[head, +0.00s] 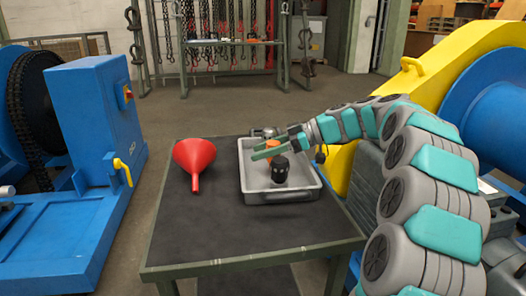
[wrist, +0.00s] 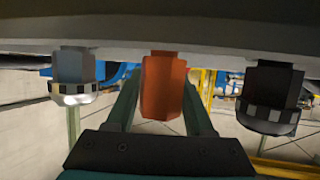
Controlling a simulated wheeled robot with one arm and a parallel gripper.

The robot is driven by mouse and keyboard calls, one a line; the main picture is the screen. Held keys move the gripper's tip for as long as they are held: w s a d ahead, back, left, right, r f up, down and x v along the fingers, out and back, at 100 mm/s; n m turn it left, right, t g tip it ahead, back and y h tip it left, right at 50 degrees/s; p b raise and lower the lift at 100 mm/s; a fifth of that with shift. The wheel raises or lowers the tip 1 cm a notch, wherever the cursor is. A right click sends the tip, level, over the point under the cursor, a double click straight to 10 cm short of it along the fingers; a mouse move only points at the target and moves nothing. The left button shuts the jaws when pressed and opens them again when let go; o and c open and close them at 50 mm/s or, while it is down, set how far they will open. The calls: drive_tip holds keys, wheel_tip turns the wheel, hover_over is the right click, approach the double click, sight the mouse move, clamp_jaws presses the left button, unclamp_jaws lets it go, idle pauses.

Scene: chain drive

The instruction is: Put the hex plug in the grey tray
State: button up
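An orange hex-sided plug (head: 272,145) is at the back of the grey tray (head: 284,197) in the head view, partly hidden by my gripper (head: 268,149). In the wrist view the orange plug (wrist: 163,88) sits between my two green fingers (wrist: 160,100). The fingers flank it closely on both sides, and no clear gap shows. Its base is near or on the tray floor; I cannot tell if it is lifted. A black knobbed piece (head: 280,170) stands in the tray, in front of my gripper. It also shows at the right in the wrist view (wrist: 272,98).
A silver piece (wrist: 72,75) is at the left in the wrist view, near the tray's back edge in the head view (head: 265,132). A red funnel (head: 195,160) lies left of the tray. The front of the dark table (head: 250,230) is clear.

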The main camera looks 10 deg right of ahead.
drive_tip(key=o, duration=0.3)
drive_tip(key=shift+r, duration=0.2)
drive_tip(key=v, duration=1.2)
drive_tip(key=shift+f+p, duration=0.1)
drive_tip(key=shift+p, duration=0.2)
